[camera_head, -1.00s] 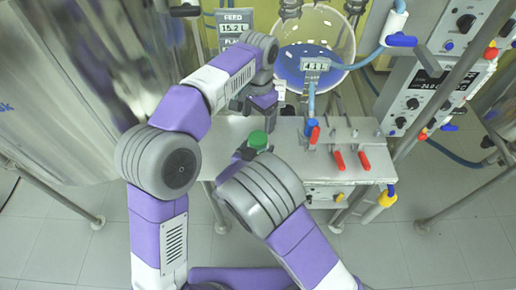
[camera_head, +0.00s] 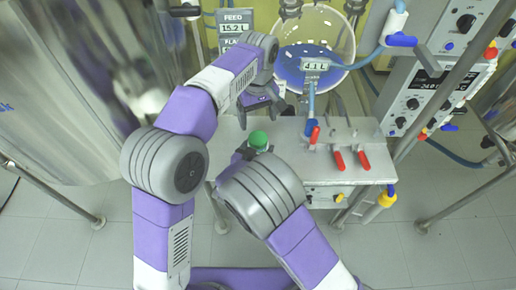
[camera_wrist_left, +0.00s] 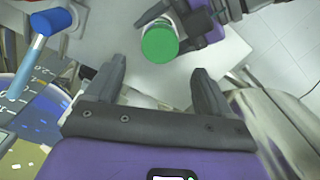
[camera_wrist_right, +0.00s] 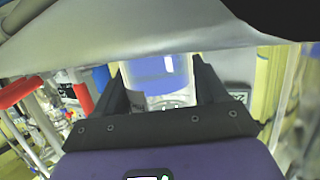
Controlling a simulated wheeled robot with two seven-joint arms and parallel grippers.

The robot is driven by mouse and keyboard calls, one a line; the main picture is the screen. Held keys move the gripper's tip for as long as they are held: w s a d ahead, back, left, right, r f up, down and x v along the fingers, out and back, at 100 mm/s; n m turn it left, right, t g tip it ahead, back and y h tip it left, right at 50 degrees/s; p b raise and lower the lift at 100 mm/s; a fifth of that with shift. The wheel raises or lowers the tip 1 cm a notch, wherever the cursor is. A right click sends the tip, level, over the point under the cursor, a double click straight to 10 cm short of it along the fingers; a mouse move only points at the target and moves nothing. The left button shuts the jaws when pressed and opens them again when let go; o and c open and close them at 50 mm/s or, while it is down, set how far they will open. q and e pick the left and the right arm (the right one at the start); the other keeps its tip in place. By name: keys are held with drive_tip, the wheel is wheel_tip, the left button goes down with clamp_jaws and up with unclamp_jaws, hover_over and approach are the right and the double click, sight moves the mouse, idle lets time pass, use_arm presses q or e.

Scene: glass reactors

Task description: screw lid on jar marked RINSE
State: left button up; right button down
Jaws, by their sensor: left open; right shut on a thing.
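A green lid (camera_head: 258,139) sits at the top of the jar that my right gripper holds. How tightly it sits cannot be told. In the left wrist view the lid (camera_wrist_left: 160,44) shows from above, beyond my left fingertips. The jar (camera_wrist_right: 162,75), clear with a blue band, stands between the fingers of my right gripper (camera_wrist_right: 162,82), which is shut on it. Any writing on the jar is not readable. My left gripper (camera_head: 263,110) is open and empty, behind and apart from the lid. It shows from its own camera too (camera_wrist_left: 158,80).
A steel bench (camera_head: 335,172) with red-handled valves (camera_head: 352,160) stands right of the jar. A glass reactor (camera_head: 315,45) with blue liquid and a blue hose (camera_head: 312,95) is behind. A large steel vessel (camera_head: 60,100) fills the left.

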sight(258, 138)
use_arm(q)
drive_tip(key=shift+f, duration=0.15)
drive_tip(key=shift+f, duration=3.85)
drive_tip(key=c, duration=1.1)
drive_tip(key=shift+o, duration=0.2)
drive_tip(key=m, duration=1.1)
drive_tip(key=o, duration=1.2)
drive_tip(key=shift+o, duration=0.2)
